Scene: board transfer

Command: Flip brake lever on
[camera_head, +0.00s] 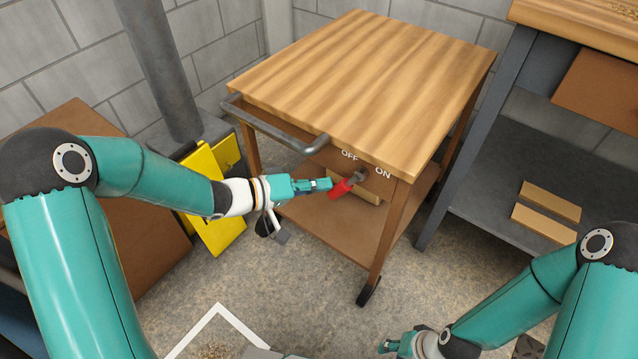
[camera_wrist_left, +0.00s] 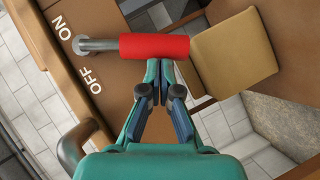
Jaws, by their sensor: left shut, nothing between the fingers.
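The brake lever has a red grip (camera_head: 341,188) on a grey metal pivot (camera_head: 361,175), mounted on the side panel of a wooden cart (camera_head: 370,80). In the head view the grip points down and left, below the OFF label (camera_head: 349,154); the ON label (camera_head: 383,173) is to the right. My left gripper (camera_head: 329,184) is shut and empty, its tips just left of the red grip. In the left wrist view the fingertips (camera_wrist_left: 163,66) sit right at the edge of the red grip (camera_wrist_left: 155,46); I cannot tell whether they touch. My right gripper (camera_head: 388,344) is low in the head view, its fingers unclear.
The cart has a grey push handle (camera_head: 285,133) near my left forearm and a lower shelf holding a tan board. Yellow panels (camera_head: 217,215) lean at the left. A workbench (camera_head: 480,170) with tan boards on its shelf stands at the right.

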